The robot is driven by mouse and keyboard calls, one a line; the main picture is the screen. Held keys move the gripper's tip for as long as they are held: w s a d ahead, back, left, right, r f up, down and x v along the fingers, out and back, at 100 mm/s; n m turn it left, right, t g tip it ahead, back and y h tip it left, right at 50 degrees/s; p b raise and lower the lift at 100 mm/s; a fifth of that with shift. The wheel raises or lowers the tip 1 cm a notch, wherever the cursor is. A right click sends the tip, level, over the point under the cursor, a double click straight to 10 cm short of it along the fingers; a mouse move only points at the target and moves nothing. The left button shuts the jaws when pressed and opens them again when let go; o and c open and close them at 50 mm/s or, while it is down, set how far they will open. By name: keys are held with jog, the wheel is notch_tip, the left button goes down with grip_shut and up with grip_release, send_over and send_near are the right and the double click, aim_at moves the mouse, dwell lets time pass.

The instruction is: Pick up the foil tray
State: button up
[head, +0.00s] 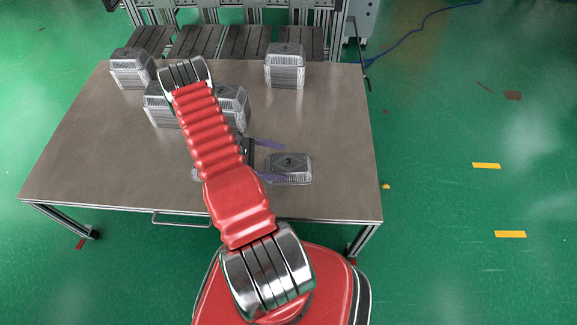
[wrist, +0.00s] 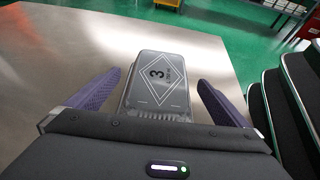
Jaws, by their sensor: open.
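A foil tray (head: 289,167) with a dark lid marked with a "3" in a diamond lies on the table near its front right. It also shows in the wrist view (wrist: 158,85), in the middle. My gripper (head: 271,161) is at the left end of this tray, with its purple fingers open. In the wrist view my fingers (wrist: 158,95) stand apart on either side of the tray, with a gap on each side. The near end of the tray is hidden behind my gripper's body in the wrist view.
Taller stacks of foil trays stand on the table (head: 90,170): one at the back left (head: 131,70), one at the back right (head: 285,68), and others behind my arm (head: 160,107). A rack (head: 245,42) stands behind.

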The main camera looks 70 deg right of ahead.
aim_at(285, 163)
jog(key=shift+x, duration=1.9)
jog(key=shift+c, duration=0.5)
jog(key=c, duration=0.9)
